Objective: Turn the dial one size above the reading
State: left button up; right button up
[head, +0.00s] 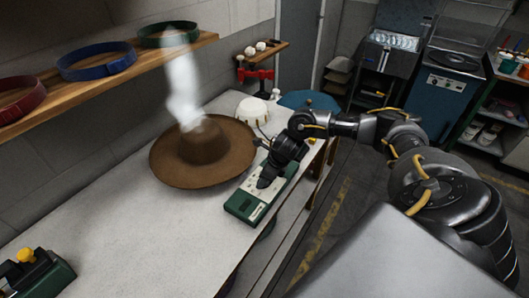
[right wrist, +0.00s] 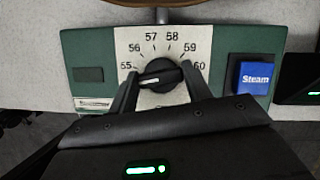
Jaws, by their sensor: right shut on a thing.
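The black dial (right wrist: 160,76) sits on a white plate with a printed scale from 55 to 60, on a green control box (head: 240,207). Its pale pointer mark faces left, near the 55 end; the exact setting is hard to tell. My right gripper (right wrist: 160,92) is shut on the dial, one finger on each side. In the head view the right gripper (head: 268,181) reaches down onto the box and hides the dial. A brown wide-brimmed hat (head: 205,152) stands on the bench with white steam above its crown. My left gripper is not in view.
A blue Steam button (right wrist: 255,77) is right of the dial. A green device with a yellow knob (head: 27,255) stands at the bench's near left. Red, blue and green bands lie on the wooden shelf (head: 110,86).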

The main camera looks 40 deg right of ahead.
jog(key=m+h+p, duration=0.1)
jog(key=m, duration=0.2)
jog(key=shift+a+r+t, duration=0.1)
jog(key=shift+r+t, duration=0.05)
jog(key=shift+t, duration=0.15)
jog(key=m+h+p, duration=0.1)
jog(key=m+p, duration=0.1)
jog(key=shift+r+m, duration=0.1)
jog(key=shift+m, duration=0.3)
jog(key=m+h+p, duration=0.1)
jog(key=m+p, duration=0.2)
jog(key=shift+a, duration=0.1)
jog(key=shift+m+h+p, duration=0.7)
jog(key=shift+m+p, duration=0.55)
jog(key=shift+m, duration=0.15)
jog(key=shift+f, duration=0.2)
jog(key=o, duration=1)
